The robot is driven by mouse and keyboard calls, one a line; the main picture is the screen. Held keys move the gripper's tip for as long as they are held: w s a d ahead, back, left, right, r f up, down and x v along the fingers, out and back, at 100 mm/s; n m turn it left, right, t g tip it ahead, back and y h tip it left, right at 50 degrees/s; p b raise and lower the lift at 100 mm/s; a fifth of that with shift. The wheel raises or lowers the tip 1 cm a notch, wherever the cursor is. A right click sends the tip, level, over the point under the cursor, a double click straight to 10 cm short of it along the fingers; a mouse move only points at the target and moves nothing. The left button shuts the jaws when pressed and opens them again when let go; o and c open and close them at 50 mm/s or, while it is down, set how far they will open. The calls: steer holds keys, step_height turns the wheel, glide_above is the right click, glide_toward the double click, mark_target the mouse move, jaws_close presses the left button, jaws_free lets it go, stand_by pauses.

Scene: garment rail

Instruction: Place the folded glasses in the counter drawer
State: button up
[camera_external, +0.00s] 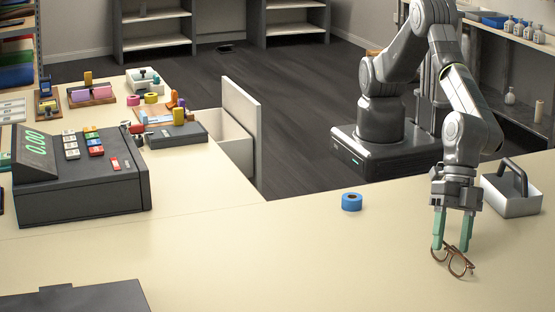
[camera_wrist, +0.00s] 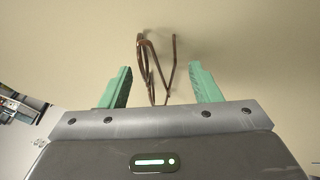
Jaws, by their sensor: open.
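The folded glasses (camera_external: 456,262) have brown frames and lie on the counter at the right of the external view. My gripper (camera_external: 451,247) points down over them with its green fingers open, one on each side of the glasses. In the wrist view the glasses (camera_wrist: 152,68) show between the two fingers of my gripper (camera_wrist: 161,86), and I see no clear contact. The counter drawer (camera_external: 240,135) is pulled open at the inner edge of the counter, left of centre. Its floor is mostly hidden.
A blue tape roll (camera_external: 352,201) sits on the counter between drawer and gripper. A light box with a dark handle (camera_external: 512,192) stands right of my gripper. A cash register (camera_external: 80,170) and small goods fill the left side. The middle counter is mostly clear.

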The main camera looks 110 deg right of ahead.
steer(key=b+v, duration=0.2)
steer(key=v, duration=0.9)
steer(key=shift+s+d+r, duration=0.2)
steer(key=shift+d+r, duration=0.05)
steer(key=shift+r, duration=0.2)
steer(key=c, duration=0.3)
steer(key=shift+c, duration=0.2)
steer(key=b, duration=0.3)
glide_toward(467, 258)
steer(key=f+p, duration=0.1)
steer(key=w+f+p, duration=0.1)
steer(key=f, duration=0.1)
steer(key=shift+w+a+f, duration=0.15)
steer(key=shift+a, duration=0.05)
steer(key=shift+a+p+x, duration=0.25)
steer(key=shift+p+x, duration=0.3)
steer(key=shift+x, duration=0.75)
steer(key=shift+a+p+x, duration=0.25)
steer(key=shift+p+x, duration=0.25)
steer(key=shift+x, duration=0.85)
